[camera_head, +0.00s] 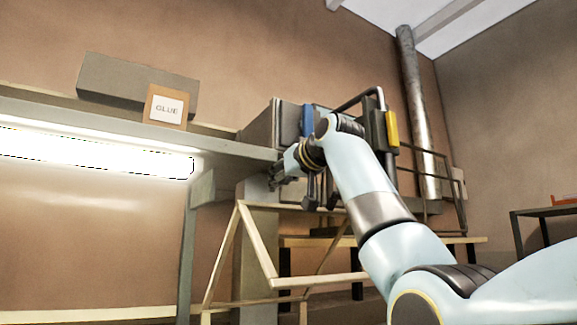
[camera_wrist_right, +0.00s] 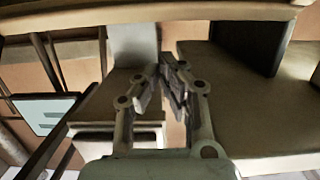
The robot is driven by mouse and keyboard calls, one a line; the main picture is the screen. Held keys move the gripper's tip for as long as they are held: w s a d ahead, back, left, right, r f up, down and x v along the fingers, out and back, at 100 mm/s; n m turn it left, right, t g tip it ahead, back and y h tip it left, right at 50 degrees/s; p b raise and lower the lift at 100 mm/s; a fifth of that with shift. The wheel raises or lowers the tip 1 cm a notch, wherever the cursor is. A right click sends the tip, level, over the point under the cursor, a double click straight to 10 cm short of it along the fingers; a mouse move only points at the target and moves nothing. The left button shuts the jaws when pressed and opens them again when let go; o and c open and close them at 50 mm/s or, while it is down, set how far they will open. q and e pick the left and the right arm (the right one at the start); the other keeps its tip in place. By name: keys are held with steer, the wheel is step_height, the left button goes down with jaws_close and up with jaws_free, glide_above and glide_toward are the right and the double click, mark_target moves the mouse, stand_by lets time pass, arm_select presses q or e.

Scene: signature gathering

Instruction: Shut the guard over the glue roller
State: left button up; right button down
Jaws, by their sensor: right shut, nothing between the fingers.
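A grey machine housing (camera_head: 259,127) with a blue part (camera_head: 307,120) stands right of the sign, partly hidden by my right arm. A dark bent bar (camera_head: 357,98) rises behind my wrist; I cannot tell whether it belongs to the guard. The roller cannot be made out. My right gripper (camera_head: 275,182) is in front of the housing's lower part, shut and empty. Its fingers (camera_wrist_right: 165,68) meet at the tips in the right wrist view. My left gripper is out of view.
A long shelf edge (camera_head: 100,122) with a bright lamp (camera_head: 95,153) beneath it lies left of the gripper. A pale wooden trestle (camera_head: 258,245) stands below. A yellow-edged dark box (camera_head: 382,132), a metal pipe (camera_head: 418,115) and railings stand to the right.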

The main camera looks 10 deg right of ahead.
mark_target(283, 205)
steer(key=shift+w+a, duration=0.25)
steer(key=shift+w, duration=0.4)
steer(key=shift+s+d+f+p, duration=0.2)
steer(key=shift+s+f, duration=0.3)
steer(key=shift+f, duration=0.05)
steer(key=shift+s+d+f+p, duration=0.2)
steer(key=shift+s+f, duration=0.3)
steer(key=shift+f, duration=0.05)
steer(key=shift+s+d+f, duration=0.2)
steer(key=shift+s+f, duration=0.2)
